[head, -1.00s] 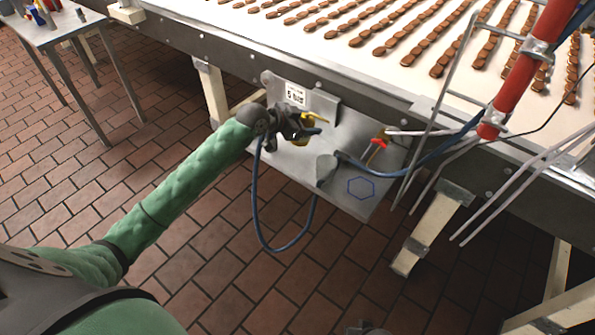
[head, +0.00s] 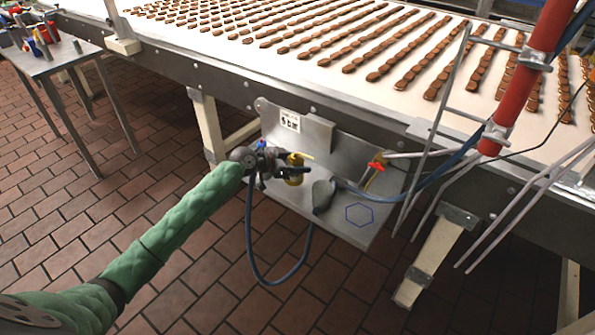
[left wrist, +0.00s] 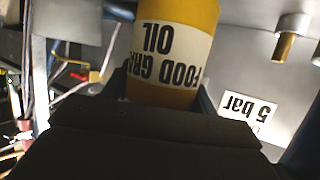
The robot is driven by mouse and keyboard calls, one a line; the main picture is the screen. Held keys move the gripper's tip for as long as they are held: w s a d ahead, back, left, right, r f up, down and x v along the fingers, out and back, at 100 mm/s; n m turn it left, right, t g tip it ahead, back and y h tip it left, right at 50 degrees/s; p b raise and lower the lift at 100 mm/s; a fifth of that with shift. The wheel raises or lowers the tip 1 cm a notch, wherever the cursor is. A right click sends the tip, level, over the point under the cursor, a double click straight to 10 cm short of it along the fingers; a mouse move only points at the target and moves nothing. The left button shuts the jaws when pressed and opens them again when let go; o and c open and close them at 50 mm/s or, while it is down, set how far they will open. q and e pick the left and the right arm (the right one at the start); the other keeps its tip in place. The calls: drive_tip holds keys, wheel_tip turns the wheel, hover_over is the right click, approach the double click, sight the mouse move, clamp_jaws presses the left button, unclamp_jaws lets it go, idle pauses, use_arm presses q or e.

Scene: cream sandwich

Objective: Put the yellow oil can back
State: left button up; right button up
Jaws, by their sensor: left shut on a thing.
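The yellow oil can (head: 295,178) is in the jaws of my left gripper (head: 291,170), in front of the grey metal panel under the conveyor. In the left wrist view, the can (left wrist: 175,50) fills the upper middle. Its white label reads "FOOD GR… OIL" upside down, and the jaws close on both sides of it. In the head view the gripper partly hides the can. A blue hexagon outline (head: 360,215) is marked on the panel's lower shelf, to the right of the can, with nothing on it. My right gripper is not in view.
A grey tool (head: 322,195) with a blue hose (head: 250,235) sits on the shelf between can and hexagon. A red-handled valve (head: 376,166) and thin metal rails (head: 440,130) are to the right. A "5 bar" sign (head: 290,121) is above. A tool table (head: 60,60) stands far left.

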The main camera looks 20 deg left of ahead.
use_arm(q)
wheel_tip(320, 180, down, 3)
drive_tip(key=shift+f, duration=0.25)
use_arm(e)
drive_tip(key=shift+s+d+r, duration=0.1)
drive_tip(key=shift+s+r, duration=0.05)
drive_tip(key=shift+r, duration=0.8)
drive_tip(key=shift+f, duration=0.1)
use_arm(q)
drive_tip(key=o, duration=1.2)
drive_tip(key=shift+c, duration=0.2)
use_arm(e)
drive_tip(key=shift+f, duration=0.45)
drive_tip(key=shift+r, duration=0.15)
